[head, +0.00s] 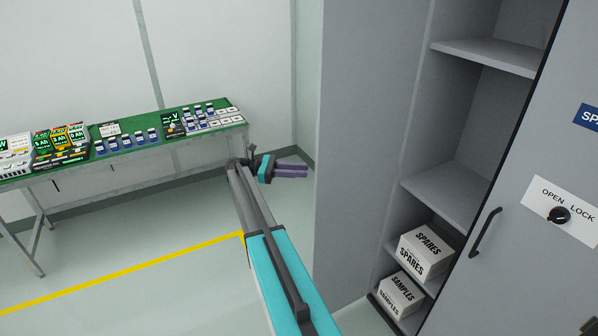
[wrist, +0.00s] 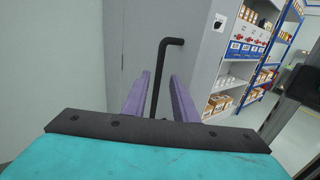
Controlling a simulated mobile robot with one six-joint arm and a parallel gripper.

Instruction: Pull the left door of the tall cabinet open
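The tall grey cabinet's left side stands open in the head view, showing shelves (head: 490,57) inside. A plain grey panel (head: 365,120) left of the shelves looks like the left door swung outward, seen from its inner side. The right door (head: 520,130) is shut. My gripper (head: 290,171) is left of the grey panel, purple fingers pointing towards it. In the wrist view, a black bar handle (wrist: 157,85) stands upright between the fingers (wrist: 160,100), with gaps beside it. The fingers are apart. The handle on this door is hidden in the head view.
Boxes marked SPARES (head: 425,253) and SAMPLES (head: 401,295) sit on the low shelves. A green-topped table (head: 75,163) with batteries and small items stands at the left. The floor between is clear. Blue racking (wrist: 262,60) shows beyond in the wrist view.

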